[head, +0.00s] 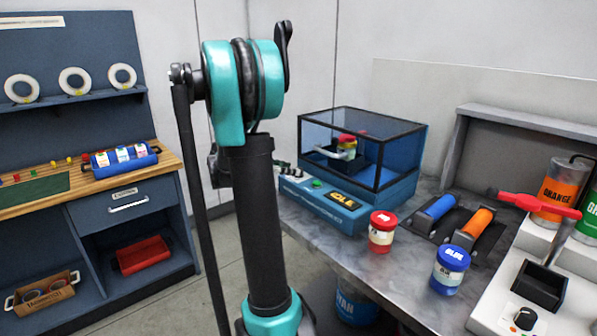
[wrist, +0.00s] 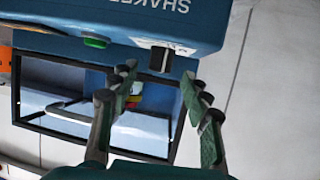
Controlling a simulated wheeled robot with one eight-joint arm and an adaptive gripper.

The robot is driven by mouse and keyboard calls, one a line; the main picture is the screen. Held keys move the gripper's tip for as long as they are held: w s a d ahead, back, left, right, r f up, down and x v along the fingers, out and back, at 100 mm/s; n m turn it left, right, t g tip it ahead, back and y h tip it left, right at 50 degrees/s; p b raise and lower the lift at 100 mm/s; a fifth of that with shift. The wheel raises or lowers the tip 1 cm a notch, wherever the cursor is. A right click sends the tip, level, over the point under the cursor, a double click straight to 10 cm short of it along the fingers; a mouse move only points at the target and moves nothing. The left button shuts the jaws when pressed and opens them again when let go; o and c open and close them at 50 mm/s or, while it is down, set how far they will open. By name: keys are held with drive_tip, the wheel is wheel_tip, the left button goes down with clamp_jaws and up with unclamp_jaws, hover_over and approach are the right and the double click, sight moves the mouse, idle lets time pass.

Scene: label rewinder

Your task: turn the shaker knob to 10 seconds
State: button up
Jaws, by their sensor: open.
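The shaker is a blue machine with a dark-framed clear cover (head: 375,135) over its chamber; a red-lidded jar (head: 347,146) shows inside. In the wrist view its front panel (wrist: 60,15) appears upside down, with part of the shaker lettering. The black knob (wrist: 160,58) sits by a white label there, beside the green button (wrist: 95,41). My gripper (wrist: 158,78) is open and empty. Its two fingers point towards the panel, with the knob between and just beyond their tips. I see no clear contact. In the head view my arm hides much of the gripper.
A red-lidded jar (head: 382,232) and a blue-lidded jar (head: 450,270) stand on the grey bench (head: 400,270) near the shaker. Blue and orange rollers (head: 437,207) lie to the right, beside dispensers. A blue shelf unit (head: 95,240) stands at left. Floor between is clear.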

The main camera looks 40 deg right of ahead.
sight(299, 168)
drive_tip(key=x, duration=0.5)
clamp_jaws()
idle(0.3)
